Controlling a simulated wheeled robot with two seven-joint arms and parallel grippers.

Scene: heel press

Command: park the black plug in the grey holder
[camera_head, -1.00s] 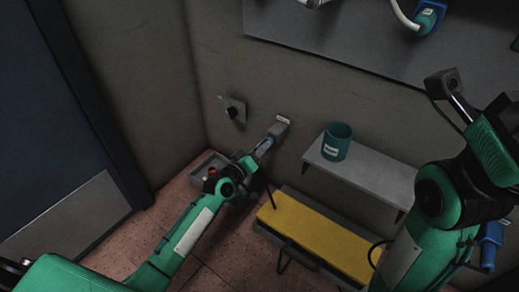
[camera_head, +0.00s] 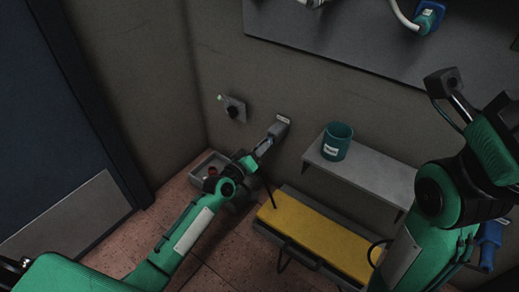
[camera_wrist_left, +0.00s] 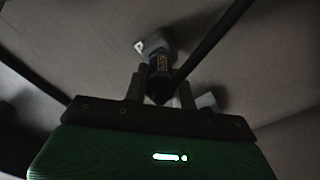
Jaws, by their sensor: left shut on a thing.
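The grey holder (camera_head: 280,125) is on the back wall, with a pale label on top; it also shows in the left wrist view (camera_wrist_left: 152,43). My left gripper (camera_head: 262,149) is just below and left of it, and it also shows in the left wrist view (camera_wrist_left: 159,88). It is shut on the black plug (camera_wrist_left: 159,65), a dark body with a blue and yellow label. The plug's far end is at the holder; I cannot tell how deep it sits. A dark cable runs off to the upper right. My right gripper (camera_head: 443,84) is partly seen at the right, its jaws unclear.
A wall plate with a black knob (camera_head: 235,111) is to the left. A grey shelf (camera_head: 375,175) carries a teal cup (camera_head: 337,141). Below are a yellow-topped bench (camera_head: 320,238) and a grey tray (camera_head: 199,171) with a red item (camera_head: 211,172).

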